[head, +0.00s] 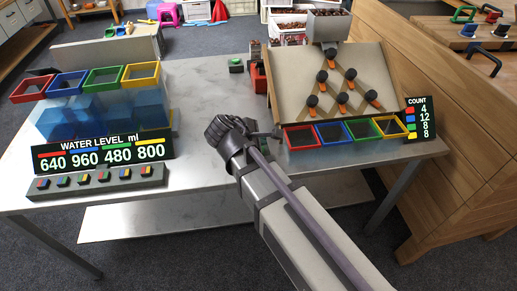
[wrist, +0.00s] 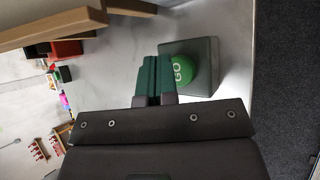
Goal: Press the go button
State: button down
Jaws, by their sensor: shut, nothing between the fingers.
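The round green go button (wrist: 181,70), marked GO, sits on a dark square base (wrist: 206,50) in the wrist view, near the table edge. In the head view I cannot make it out; my arm covers that part of the table. My gripper (wrist: 152,60) shows its dark green fingers closed together and empty. In the wrist view the fingers lie just left of the button and overlap the left edge of its base. I cannot tell whether they touch it. In the head view my gripper (head: 269,134) is over the front middle of the table.
A sorting board (head: 290,85) with coloured bins (head: 301,137) stands right of my gripper. Water containers (head: 68,84) and a row of buttons (head: 98,180) are on the left. A small dark box with a green top (head: 236,65) sits at the back. Bare metal table (head: 195,90) lies between.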

jog(key=shift+f, duration=0.4)
jog(key=shift+f+b, duration=0.4)
jog(key=shift+b, duration=0.25)
dwell(0.4)
jog(key=shift+r+p, duration=0.85)
notch_tip(320, 180, up, 5)
jog(key=p, duration=0.5)
jog(key=shift+r, duration=0.1)
